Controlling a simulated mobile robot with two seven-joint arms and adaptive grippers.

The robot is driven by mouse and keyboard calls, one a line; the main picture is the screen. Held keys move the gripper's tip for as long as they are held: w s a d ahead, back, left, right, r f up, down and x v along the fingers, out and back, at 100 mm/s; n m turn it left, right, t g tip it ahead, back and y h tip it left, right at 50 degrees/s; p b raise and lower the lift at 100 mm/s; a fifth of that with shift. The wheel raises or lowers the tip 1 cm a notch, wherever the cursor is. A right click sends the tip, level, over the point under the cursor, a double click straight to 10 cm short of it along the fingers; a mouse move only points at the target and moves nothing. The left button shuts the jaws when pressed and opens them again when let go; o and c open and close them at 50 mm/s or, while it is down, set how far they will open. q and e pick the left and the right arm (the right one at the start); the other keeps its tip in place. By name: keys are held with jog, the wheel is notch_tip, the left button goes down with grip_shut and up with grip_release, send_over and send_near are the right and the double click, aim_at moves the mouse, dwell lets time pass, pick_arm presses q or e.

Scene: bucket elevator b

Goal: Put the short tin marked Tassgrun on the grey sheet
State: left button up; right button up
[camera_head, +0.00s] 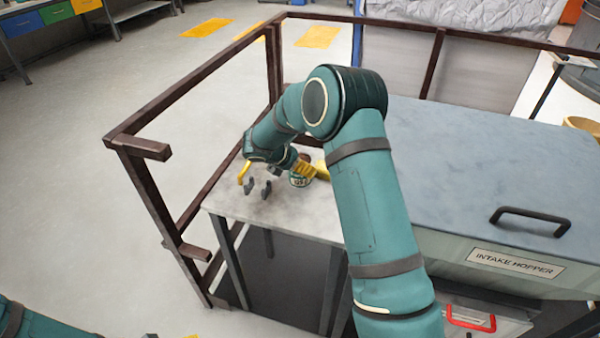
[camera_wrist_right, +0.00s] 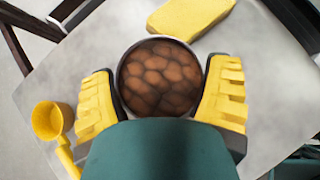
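A short round tin (camera_head: 299,180) with a partly covered label is at the small light-grey table. In the right wrist view its brown, cobble-patterned top (camera_wrist_right: 160,78) faces the camera. My right gripper (camera_wrist_right: 162,92) has a yellow finger on each side of the tin, with the dark pads against it. The name on the label is not readable. I cannot tell whether the tin touches the tabletop.
A yellow block (camera_wrist_right: 190,14) and a yellow cup with a handle (camera_wrist_right: 48,120) lie near the tin. Brown railings (camera_head: 150,190) edge the table's left side. The blue-grey intake hopper lid (camera_head: 470,150) with a dark handle (camera_head: 530,216) stands right.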

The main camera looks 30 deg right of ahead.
jog(key=c, duration=0.4)
